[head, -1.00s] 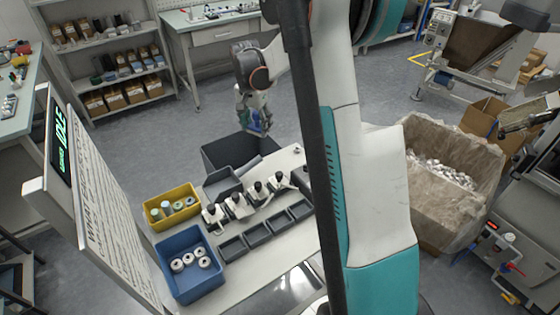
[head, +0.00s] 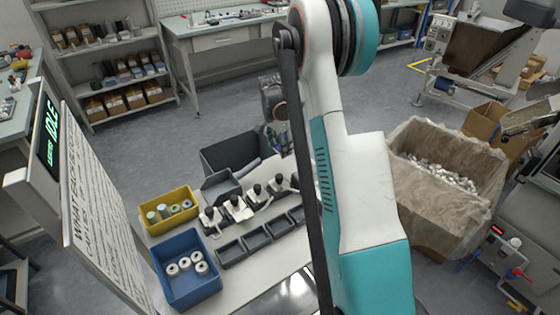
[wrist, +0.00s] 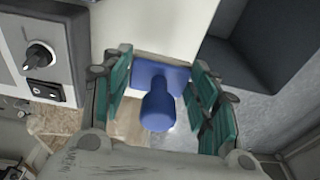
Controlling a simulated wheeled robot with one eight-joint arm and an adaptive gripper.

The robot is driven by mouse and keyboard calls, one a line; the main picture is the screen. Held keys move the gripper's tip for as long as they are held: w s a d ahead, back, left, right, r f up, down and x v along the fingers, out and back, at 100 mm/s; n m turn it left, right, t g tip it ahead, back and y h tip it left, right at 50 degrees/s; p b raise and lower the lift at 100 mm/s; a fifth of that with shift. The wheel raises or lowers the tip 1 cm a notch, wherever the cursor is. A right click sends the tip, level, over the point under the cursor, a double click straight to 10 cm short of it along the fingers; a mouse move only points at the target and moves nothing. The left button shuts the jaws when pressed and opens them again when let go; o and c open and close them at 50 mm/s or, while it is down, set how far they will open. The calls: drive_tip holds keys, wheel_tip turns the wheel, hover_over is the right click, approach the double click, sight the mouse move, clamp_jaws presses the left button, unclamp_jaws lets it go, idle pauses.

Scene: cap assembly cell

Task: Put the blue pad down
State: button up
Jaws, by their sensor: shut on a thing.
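The blue pad (wrist: 157,105) has a flat plate and a rounded handle and shows in the middle of the wrist view. My gripper (wrist: 161,72) is shut on it, with a green-padded finger on each side. Below the pad, part of a pale surface and the floor show; I cannot tell whether the pad touches anything. In the head view my gripper (head: 281,138) is at the right of the dark bin, near the far edge of the white table (head: 243,286), partly hidden by my arm. The pad is not clear there.
A dark open bin (head: 213,157) stands behind the table. A yellow bin (head: 151,226) and a blue bin (head: 193,293) hold small parts. Black-knobbed fixtures (head: 236,207) and grey trays (head: 231,253) line the table. A control box (wrist: 36,50) with a knob is close to my gripper.

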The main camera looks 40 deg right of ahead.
drive_tip(key=shift+f+b, duration=0.75)
drive_tip(key=shift+f, duration=2.2)
drive_tip(key=shift+f, duration=0.15)
drive_tip(key=o, duration=1.4)
drive_tip(key=r+p, duration=0.1)
drive_tip(key=r, duration=0.3)
drive_tip(key=a+r+p, duration=0.1)
drive_tip(key=r, duration=0.3)
drive_tip(key=r+p, duration=0.1)
drive_tip(key=r, duration=0.3)
drive_tip(key=shift+s+a+r, duration=0.1)
drive_tip(key=shift+a, duration=0.2)
